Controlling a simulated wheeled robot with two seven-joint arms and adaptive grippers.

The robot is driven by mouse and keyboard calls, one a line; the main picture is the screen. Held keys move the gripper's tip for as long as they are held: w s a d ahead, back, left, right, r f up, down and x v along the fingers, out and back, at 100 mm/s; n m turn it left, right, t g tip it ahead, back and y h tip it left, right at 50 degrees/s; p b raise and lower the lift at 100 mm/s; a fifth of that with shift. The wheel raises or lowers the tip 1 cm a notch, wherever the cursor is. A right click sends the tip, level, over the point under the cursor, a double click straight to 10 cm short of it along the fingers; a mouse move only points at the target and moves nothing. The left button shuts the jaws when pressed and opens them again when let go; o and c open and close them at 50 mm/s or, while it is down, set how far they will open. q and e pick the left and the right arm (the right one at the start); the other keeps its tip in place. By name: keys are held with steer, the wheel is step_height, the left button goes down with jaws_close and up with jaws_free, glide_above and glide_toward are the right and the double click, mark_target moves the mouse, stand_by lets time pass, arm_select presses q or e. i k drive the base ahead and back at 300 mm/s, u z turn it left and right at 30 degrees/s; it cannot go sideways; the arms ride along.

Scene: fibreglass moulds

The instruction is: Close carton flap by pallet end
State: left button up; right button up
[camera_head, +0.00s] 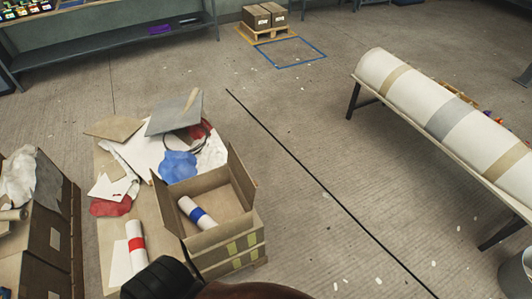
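An open brown carton (232,226) stands at the lower middle, at the right side of a heap of scrap. One flap stands up at its right rear corner (241,181), and another stands along its left side (166,207). A white roll with a blue band (197,212) lies inside the carton. A dark rounded part and a brown part, which look like my own arm, cross the bottom edge in front of the carton. No gripper fingers show in this view. A small pallet (264,32) with two closed boxes (264,15) is at the far top.
Scrap sheets, a blue crumpled piece (179,166) and a roll with a red band (136,244) lie left of the carton. Another box (45,235) stands at far left. A bench with a long wrapped roll (440,118) is at right. The middle floor is clear.

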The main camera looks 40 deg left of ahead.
mark_target(248, 187)
steer(key=i, duration=2.55)
steer(key=u, duration=4.9)
steer(key=k, duration=0.4)
steer(key=z, duration=0.85)
